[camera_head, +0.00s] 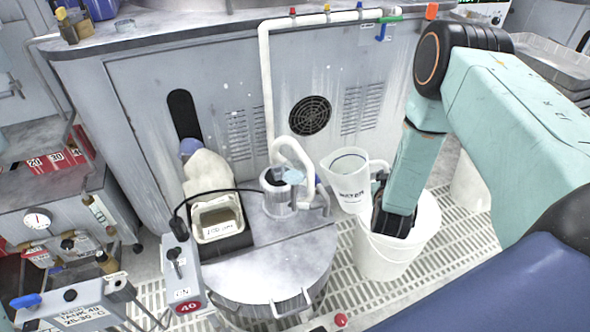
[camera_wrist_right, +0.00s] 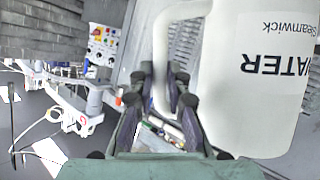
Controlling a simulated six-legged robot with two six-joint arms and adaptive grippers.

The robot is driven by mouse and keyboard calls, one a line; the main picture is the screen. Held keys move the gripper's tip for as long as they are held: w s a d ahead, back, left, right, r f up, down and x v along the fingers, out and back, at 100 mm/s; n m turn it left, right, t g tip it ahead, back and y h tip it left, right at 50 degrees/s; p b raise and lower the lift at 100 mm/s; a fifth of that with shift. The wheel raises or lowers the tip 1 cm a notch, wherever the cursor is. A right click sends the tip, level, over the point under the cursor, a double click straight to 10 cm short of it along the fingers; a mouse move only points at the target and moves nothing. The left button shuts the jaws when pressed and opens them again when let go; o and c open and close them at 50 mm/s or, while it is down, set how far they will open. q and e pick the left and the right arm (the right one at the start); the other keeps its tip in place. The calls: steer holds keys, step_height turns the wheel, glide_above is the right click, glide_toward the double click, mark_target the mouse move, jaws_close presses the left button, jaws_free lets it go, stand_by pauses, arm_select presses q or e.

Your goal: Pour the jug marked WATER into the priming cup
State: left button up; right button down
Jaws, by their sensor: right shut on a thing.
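The white jug marked WATER (camera_head: 347,178) is roughly upright, in front of the grey cabinet and beside a white bucket. My right gripper (camera_head: 385,207) is shut on its handle; the fingertips are partly hidden in the head view. In the right wrist view, the jug (camera_wrist_right: 262,75) fills the right side with its lettering upside down, and its handle (camera_wrist_right: 162,62) runs between the fingers of my gripper (camera_wrist_right: 168,88). A small metal cup-like fitting (camera_head: 276,198), likely the priming cup, stands left of the jug on a round metal lid, apart from it. My left gripper is out of view.
The white bucket (camera_head: 392,252) stands below my right gripper. A white pipe (camera_head: 266,95) runs down the cabinet, and a curved pipe stands close by the fitting. The round lid (camera_head: 265,265) is mostly clear.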

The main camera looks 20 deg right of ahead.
steer(key=f+b, duration=0.1)
steer(key=d+f+m+y+b, duration=0.1)
steer(key=f, duration=0.1)
steer(key=f+m, duration=0.1)
steer(key=f, duration=0.1)
steer(key=shift+s+d+f+t+b, duration=0.15)
steer(key=shift+s+d+t+b, duration=0.15)
steer(key=shift+t+b, duration=0.1)
